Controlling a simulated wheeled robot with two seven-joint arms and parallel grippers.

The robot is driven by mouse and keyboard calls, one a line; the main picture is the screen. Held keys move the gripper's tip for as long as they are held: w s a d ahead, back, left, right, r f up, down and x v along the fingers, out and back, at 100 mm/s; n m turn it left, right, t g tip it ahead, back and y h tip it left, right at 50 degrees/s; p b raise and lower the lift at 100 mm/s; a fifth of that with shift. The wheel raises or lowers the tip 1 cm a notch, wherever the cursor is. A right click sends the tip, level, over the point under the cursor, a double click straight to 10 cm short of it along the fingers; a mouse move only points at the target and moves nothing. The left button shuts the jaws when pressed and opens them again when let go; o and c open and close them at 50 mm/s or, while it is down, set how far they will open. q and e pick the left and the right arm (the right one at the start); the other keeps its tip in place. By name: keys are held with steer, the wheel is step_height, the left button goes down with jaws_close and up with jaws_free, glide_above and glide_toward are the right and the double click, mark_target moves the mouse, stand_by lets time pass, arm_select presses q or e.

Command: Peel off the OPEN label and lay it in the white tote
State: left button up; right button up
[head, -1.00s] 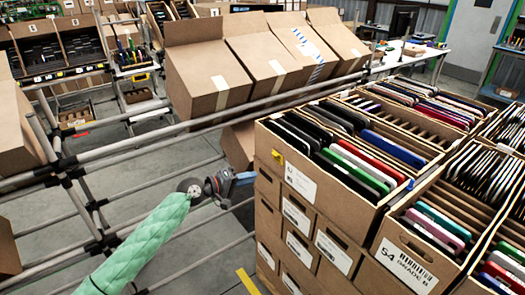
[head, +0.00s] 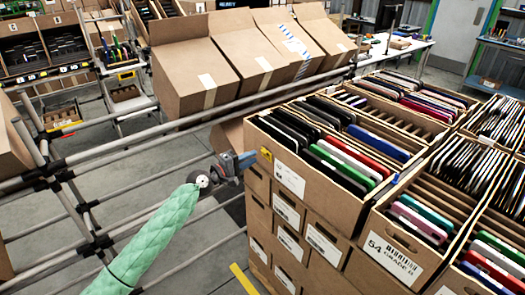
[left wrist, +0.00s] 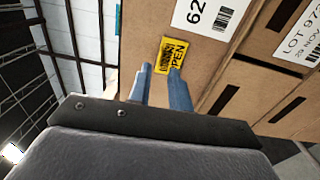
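The OPEN label (left wrist: 176,52) is a small yellow sticker with black print on the brown face of a carton (left wrist: 150,25). In the head view the label (head: 265,154) shows near the upper left corner of the nearest carton's front. My left gripper (head: 250,158) is just left of it. My right gripper is not in view. I see no white tote.
Open cartons of coloured thin cases (head: 345,160) stand on stacked closed cartons (head: 290,240) at right. Grey pipe rails (head: 190,125) cross behind my left arm. Tilted cartons (head: 235,60) rest on a rack beyond. Grey floor shows between the rails.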

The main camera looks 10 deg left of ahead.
mark_target(263, 152)
arm_select(q)
steer(key=shift+x, duration=1.9)
steer(key=shift+c, duration=0.6)
jaws_close()
steer(key=shift+v, duration=0.95)
steer(key=shift+b+v, duration=0.95)
steer(key=shift+v, duration=1.85)
steer(key=shift+s+a, duration=0.1)
steer(key=shift+s, duration=0.1)
